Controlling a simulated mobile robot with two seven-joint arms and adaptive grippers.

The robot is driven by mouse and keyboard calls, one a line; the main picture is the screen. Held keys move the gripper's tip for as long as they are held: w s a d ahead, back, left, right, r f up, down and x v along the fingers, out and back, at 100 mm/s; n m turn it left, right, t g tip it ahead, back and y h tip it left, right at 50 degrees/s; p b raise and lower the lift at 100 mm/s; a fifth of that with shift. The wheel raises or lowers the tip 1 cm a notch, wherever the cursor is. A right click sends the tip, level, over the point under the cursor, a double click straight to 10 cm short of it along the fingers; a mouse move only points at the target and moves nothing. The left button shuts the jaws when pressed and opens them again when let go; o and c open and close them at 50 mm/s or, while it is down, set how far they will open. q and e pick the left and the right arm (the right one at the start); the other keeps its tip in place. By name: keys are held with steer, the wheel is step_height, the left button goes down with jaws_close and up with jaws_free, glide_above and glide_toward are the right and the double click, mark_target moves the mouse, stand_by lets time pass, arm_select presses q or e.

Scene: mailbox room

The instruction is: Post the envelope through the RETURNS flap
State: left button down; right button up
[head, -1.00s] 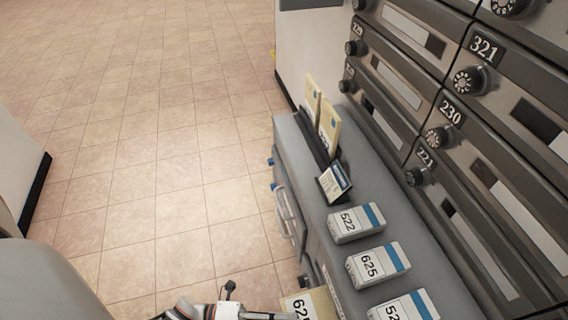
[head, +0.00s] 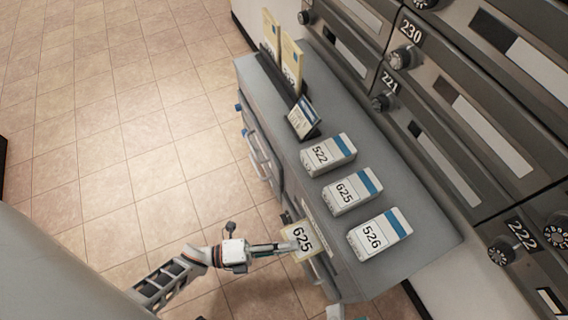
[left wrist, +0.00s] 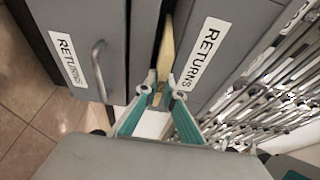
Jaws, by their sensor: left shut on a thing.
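The envelope (head: 303,238), cream with a printed 625, is in my left gripper (head: 284,247) against the front of the grey cabinet. In the left wrist view, the teal fingers of my left gripper (left wrist: 160,92) are shut on the envelope (left wrist: 168,50), seen edge-on. It lies along a dark gap between two grey panels; I cannot tell how deep it reaches. A RETURNS label (left wrist: 203,52) is on the right panel, and another RETURNS label (left wrist: 68,59) is on the left panel by a handle.
On the grey cabinet top (head: 270,92) stand boxes marked 522 (head: 328,155), 625 (head: 352,191) and 526 (head: 379,234), plus a holder with upright envelopes (head: 290,62). Numbered mailboxes (head: 470,100) line the wall at right. The tiled floor (head: 120,130) at left is clear.

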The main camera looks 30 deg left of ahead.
mark_target(304, 239)
arm_select(q)
steer(key=shift+w+d, duration=0.85)
steer(key=shift+w, duration=0.2)
steer(key=shift+w+d, duration=0.8)
steer(key=shift+w, duration=0.25)
steer(key=c, duration=2.1)
jaws_free()
steer(key=shift+c, duration=0.2)
steer(key=shift+o, duration=0.2)
steer(key=shift+d+r, duration=0.1)
steer(key=shift+d, duration=0.05)
steer(key=shift+s+a, duration=0.3)
steer(key=s+a, duration=0.5)
steer(key=s, duration=0.1)
steer(key=shift+s, duration=0.3)
steer(key=shift+a, duration=0.1)
